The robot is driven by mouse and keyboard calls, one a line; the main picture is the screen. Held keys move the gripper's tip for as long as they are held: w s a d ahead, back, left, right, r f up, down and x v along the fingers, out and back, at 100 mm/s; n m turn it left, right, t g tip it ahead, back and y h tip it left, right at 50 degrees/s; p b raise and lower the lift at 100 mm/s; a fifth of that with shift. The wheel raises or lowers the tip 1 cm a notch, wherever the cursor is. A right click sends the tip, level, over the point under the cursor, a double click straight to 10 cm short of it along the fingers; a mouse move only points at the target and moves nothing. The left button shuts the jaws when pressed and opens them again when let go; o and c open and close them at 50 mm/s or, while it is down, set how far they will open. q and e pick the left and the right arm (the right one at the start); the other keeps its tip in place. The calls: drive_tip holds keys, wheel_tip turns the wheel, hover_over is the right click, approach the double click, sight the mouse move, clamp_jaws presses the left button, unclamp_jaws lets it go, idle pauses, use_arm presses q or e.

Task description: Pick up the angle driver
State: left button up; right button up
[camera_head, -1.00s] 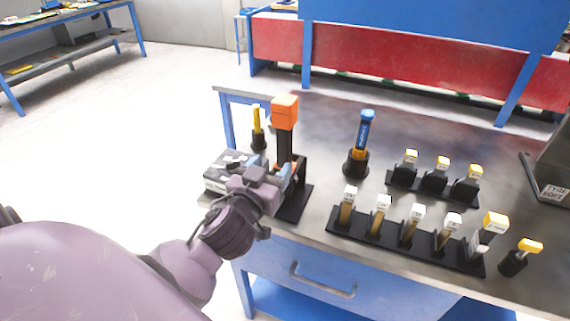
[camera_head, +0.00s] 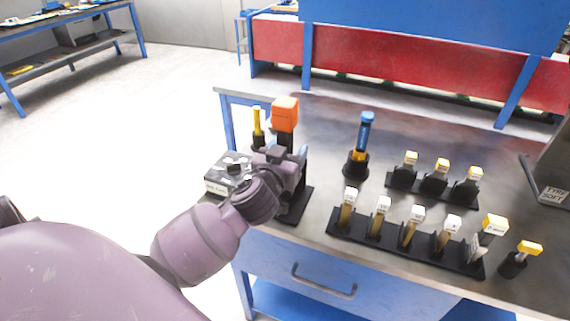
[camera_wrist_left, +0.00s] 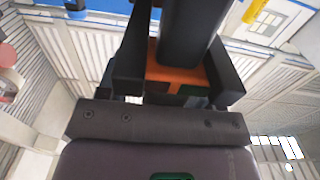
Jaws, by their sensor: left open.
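The angle driver appears to be the upright tool with an orange block top (camera_head: 285,112) and a dark body, standing in a black holder (camera_head: 297,206) near the table's left edge. My left gripper (camera_head: 292,160) is at its body, below the orange top, and hides much of it. In the left wrist view, the open fingers of my left gripper (camera_wrist_left: 178,68) stand on either side of the dark body (camera_wrist_left: 190,30), with an orange part (camera_wrist_left: 180,76) between them. I cannot tell whether a finger touches it. My right gripper is not in view.
A grey and black box (camera_head: 226,180) lies left of the holder. A yellow-handled tool (camera_head: 257,122) stands behind it. A blue screwdriver (camera_head: 364,135) stands to the right. Racks (camera_head: 400,240) of labelled bits fill the right side of the table.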

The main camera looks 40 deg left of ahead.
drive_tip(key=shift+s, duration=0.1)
use_arm(q)
drive_tip(key=c, duration=0.5)
clamp_jaws()
drive_tip(key=shift+r, duration=0.15)
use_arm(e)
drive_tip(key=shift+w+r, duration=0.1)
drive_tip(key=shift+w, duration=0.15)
